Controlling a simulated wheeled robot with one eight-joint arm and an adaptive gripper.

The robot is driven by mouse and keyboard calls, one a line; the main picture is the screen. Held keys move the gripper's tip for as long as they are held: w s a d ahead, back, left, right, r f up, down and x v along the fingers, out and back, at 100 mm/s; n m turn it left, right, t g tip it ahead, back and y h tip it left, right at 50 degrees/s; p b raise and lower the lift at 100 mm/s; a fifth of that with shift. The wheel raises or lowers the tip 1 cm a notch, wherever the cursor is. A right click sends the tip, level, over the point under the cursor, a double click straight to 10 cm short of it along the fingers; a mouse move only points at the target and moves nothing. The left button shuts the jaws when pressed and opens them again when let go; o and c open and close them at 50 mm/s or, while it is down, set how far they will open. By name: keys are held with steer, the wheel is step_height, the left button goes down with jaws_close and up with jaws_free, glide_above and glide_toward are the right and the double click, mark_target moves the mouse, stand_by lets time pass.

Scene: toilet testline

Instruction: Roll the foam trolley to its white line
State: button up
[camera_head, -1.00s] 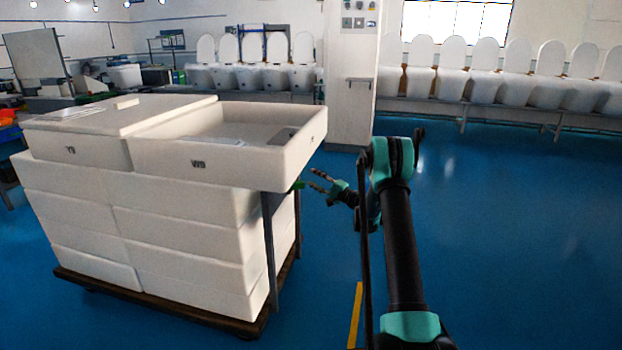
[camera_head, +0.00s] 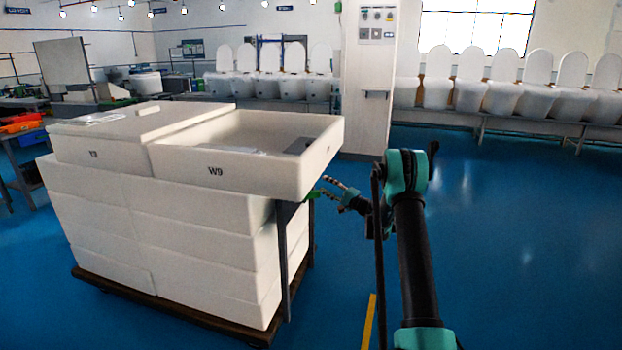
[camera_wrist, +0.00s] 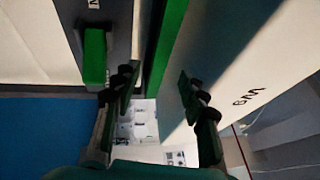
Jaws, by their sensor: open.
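The foam trolley (camera_head: 180,322) is a dark brown wheeled base at the left in the head view. It carries stacked white foam boxes (camera_head: 200,245), with an open foam tray marked W9 (camera_head: 235,170) and a lidded one on top. A grey upright post (camera_head: 284,262) stands at its right side, with a green part (camera_head: 313,195) beside the stack. My gripper (camera_head: 335,188) is open beside this green part. In the wrist view, its two fingers (camera_wrist: 160,90) are apart, with a green strip (camera_wrist: 167,45) beyond the gap; contact cannot be told. No white floor line is visible.
A yellow floor line (camera_head: 368,322) lies right of the trolley. A white pillar (camera_head: 368,80) with a control panel stands behind. Rows of toilets (camera_head: 500,85) line the back. Blue floor at the right is clear. A table with coloured bins (camera_head: 22,122) is at far left.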

steer(key=x, duration=0.9)
steer(key=shift+w+a+r, duration=0.1)
steer(key=shift+a, duration=0.15)
jaws_close()
